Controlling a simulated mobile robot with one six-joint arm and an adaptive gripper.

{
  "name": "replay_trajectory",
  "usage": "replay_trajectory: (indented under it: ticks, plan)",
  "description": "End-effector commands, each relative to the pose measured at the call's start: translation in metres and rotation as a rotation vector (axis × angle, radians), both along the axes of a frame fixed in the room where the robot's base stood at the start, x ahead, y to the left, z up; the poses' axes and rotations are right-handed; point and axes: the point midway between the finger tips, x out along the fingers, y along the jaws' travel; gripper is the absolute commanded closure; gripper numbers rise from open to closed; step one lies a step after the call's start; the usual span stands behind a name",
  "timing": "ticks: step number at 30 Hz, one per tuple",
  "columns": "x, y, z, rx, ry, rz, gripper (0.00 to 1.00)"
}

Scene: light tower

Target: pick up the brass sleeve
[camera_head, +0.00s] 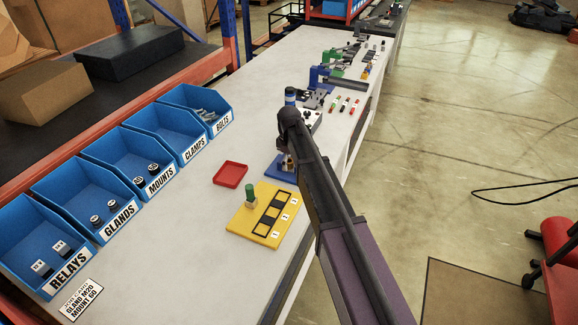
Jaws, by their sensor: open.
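My arm reaches in from the lower right and bends down at its dark far end. My gripper (287,163) hangs there, low over a small blue base (275,168) on the bench. It is open, but largely hidden by my arm. A small brownish, brass-coloured patch shows beside the fingers; I cannot tell whether it is the brass sleeve or part of the gripper. No other clear brass sleeve shows. A yellow board (244,222) nearer the front carries a green cylinder (250,191) on a tan block.
A red tray (230,175) lies left of the yellow board. Blue bins (75,190) labelled relays, glands, mounts, clamps and bolts line the left. Small coloured parts and blue and green fixtures (318,77) stand farther back. The white bench (185,225) is clear between bins and board.

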Motion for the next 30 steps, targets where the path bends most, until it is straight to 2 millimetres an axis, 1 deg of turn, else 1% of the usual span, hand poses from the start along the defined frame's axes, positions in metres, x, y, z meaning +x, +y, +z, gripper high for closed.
replay_trajectory:
  ticks: [13,14,15,17,18,20,21,22,30]
  plan:
    - [0.0000,0.0000,0.0004,0.000,0.000,0.000,0.13]
    - [0.0000,0.0000,0.0004,0.000,0.000,0.000,0.19]
    - [0.0000,0.0001,0.0004,0.000,0.000,0.000,0.31]
    - [-0.0001,0.0001,0.0004,0.000,0.000,0.000,0.48]
    - [-0.0001,0.0001,0.0004,0.000,0.000,0.000,0.60]
    - [-0.0001,0.0001,0.0004,0.000,0.000,0.000,0.78]
    - [-0.0001,0.0001,0.0003,0.000,0.000,0.000,0.90]
    - [-0.0002,0.0002,0.0003,0.000,0.000,0.000,0.99]
    - [-0.0001,0.0004,0.0003,0.000,0.000,0.000,1.00]
